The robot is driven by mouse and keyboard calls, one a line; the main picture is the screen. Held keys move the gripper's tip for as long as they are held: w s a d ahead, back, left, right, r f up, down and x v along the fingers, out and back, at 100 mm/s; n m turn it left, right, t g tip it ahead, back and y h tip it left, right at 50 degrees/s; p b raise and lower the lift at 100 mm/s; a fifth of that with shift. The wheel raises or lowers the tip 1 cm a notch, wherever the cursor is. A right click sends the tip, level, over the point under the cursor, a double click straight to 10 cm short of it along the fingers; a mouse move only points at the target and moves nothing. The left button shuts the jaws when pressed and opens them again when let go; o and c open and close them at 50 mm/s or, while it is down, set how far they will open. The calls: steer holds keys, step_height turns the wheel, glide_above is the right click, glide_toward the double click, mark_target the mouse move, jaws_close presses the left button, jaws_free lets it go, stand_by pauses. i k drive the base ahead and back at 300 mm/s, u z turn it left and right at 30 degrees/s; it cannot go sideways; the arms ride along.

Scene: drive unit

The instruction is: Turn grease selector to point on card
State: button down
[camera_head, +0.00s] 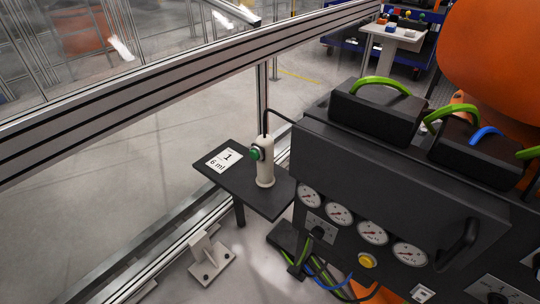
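A white card (224,159) lies on a small dark shelf (245,187) and reads "1" and "6 ml". A dark drive unit (380,190) stands right of the shelf. On its front, below the left gauges, a black knob (318,232) sits by a light scale plate. Another dark knob (497,298) with a light plate is cut by the bottom edge at the lower right. I cannot tell which knob is the grease selector, or where either points. My gripper is not in view.
A white post (265,165) with a green button stands on the shelf. Several round gauges (340,214) and a yellow button (367,261) are on the unit's front. Cables (310,265) hang below. A metal fence rail (180,70) crosses the left. A black handle (459,245) juts out.

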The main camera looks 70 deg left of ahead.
mark_target(318, 232)
steer(key=k, duration=0.3)
steer(key=u, duration=0.9)
steer(key=i, duration=0.5)
steer(key=u, duration=1.75)
